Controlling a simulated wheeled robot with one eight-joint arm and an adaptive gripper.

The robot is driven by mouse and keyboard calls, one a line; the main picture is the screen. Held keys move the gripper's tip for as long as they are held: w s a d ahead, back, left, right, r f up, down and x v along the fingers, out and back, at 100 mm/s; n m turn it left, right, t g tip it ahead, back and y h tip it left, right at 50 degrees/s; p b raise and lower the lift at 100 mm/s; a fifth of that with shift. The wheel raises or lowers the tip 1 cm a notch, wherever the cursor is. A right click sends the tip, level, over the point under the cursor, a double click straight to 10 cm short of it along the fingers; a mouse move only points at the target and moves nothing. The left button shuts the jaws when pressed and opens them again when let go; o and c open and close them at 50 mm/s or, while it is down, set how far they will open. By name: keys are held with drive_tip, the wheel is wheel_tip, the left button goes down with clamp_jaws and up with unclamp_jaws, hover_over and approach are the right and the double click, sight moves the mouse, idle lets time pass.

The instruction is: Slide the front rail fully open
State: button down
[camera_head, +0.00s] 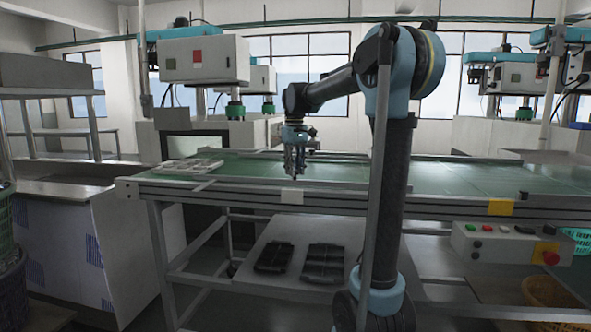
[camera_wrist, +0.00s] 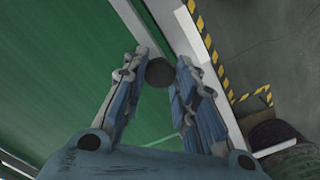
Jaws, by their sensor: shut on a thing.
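The front rail (camera_head: 240,183) is a long pale grey strip along the near edge of the green-topped table. My gripper (camera_head: 295,174) points down over this near edge, left of the picture's middle. In the wrist view, my gripper (camera_wrist: 160,62) has its two fingers on either side of a dark round knob (camera_wrist: 160,73) and is shut on it. Pale strips run beside the knob over the green surface. The knob's foot is hidden, so I cannot tell exactly how it joins the rail.
The green table top (camera_head: 460,178) extends to the right. A control box with a red button (camera_head: 550,258) hangs at the front right. Black trays (camera_head: 323,263) lie on the lower shelf. Yellow-black striped tape (camera_wrist: 205,35) marks the floor beyond the table edge.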

drive_tip(key=shift+s, duration=0.2)
drive_tip(key=c, duration=1.2)
unclamp_jaws()
drive_tip(key=shift+s, duration=0.1)
drive_tip(key=shift+c, duration=0.2)
drive_tip(key=shift+r, duration=0.1)
drive_tip(key=shift+r, duration=0.2)
wheel_tip(320, 180, up, 11)
drive_tip(key=shift+w+r, duration=0.2)
